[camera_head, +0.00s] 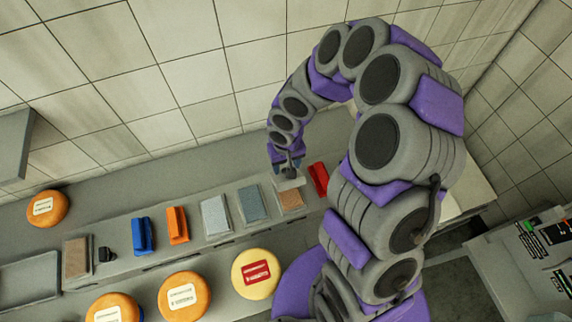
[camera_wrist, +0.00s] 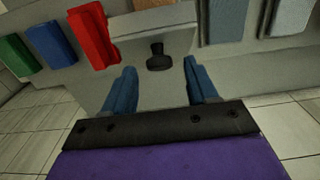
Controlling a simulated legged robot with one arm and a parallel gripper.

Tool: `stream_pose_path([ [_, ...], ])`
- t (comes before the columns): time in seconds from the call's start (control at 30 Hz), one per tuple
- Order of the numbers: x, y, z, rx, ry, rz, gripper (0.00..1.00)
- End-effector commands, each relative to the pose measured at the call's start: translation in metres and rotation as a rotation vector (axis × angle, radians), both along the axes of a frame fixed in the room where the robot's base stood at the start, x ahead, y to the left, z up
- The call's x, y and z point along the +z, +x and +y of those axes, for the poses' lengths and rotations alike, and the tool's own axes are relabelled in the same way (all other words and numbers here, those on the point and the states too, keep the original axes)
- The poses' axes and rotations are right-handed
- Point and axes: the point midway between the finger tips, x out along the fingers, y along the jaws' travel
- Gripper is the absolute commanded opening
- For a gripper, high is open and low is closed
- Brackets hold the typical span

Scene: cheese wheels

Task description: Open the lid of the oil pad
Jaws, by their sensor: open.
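The oil pad's brown surface (camera_head: 291,200) shows in the head view just in front of my gripper (camera_head: 288,172). A pale grey lid (camera_head: 289,184) is at its back edge, under the gripper. In the wrist view, the lid (camera_wrist: 150,42) has a black knob (camera_wrist: 157,62), and part of the brown pad (camera_wrist: 168,18) shows beyond it. My gripper (camera_wrist: 160,68) is open, its two blue fingers left and right of the knob with gaps on both sides. The lid's exact tilt is hard to tell.
A red block (camera_head: 318,178) stands close beside the pad. Grey-blue (camera_head: 252,203) and pale grey (camera_head: 216,214) pads, then orange (camera_head: 177,224) and blue (camera_head: 143,235) blocks, line the counter leftward. Cheese wheels (camera_head: 184,295) sit in front. A tiled wall (camera_head: 150,90) stands behind.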

Motion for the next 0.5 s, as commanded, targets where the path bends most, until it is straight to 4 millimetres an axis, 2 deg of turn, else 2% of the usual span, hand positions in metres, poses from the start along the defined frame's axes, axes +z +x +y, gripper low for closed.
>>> stream_pose_path([
  [0.2,-0.016,0.000,0.000,0.000,0.002,0.001,0.58],
  [0.5,-0.020,0.000,0.000,0.001,0.002,-0.001,0.58],
])
